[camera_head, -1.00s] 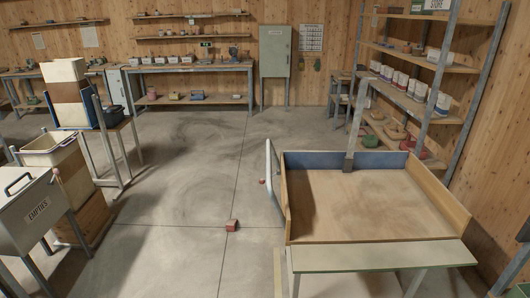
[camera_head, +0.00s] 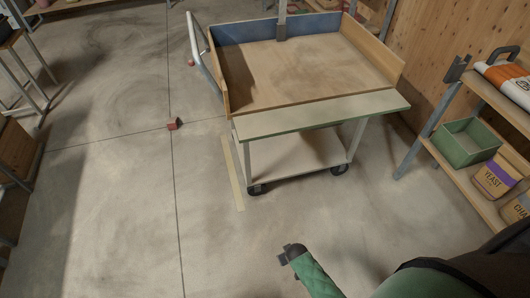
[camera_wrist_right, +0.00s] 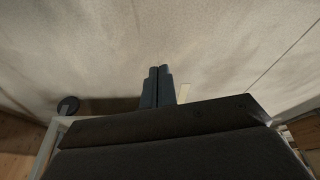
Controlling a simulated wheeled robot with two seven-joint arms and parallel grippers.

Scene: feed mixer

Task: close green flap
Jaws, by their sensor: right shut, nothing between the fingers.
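The pale green flap (camera_head: 320,117) is on the near side of a wheeled wooden cart (camera_head: 300,72). It lies folded out, about level, leaving that side of the cart open. My right gripper (camera_head: 285,256) is at the bottom of the head view, on the near side of the cart and apart from the flap. In the right wrist view its two dark fingers (camera_wrist_right: 158,86) are together, with nothing between them and the floor behind. My left gripper is not in view.
The cart has a blue far panel (camera_head: 250,30), wooden side walls and black casters (camera_head: 256,189). A shelf unit (camera_head: 465,160) on the right holds a green bin (camera_head: 466,142) and bags. A red block (camera_head: 173,124) lies on the floor.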

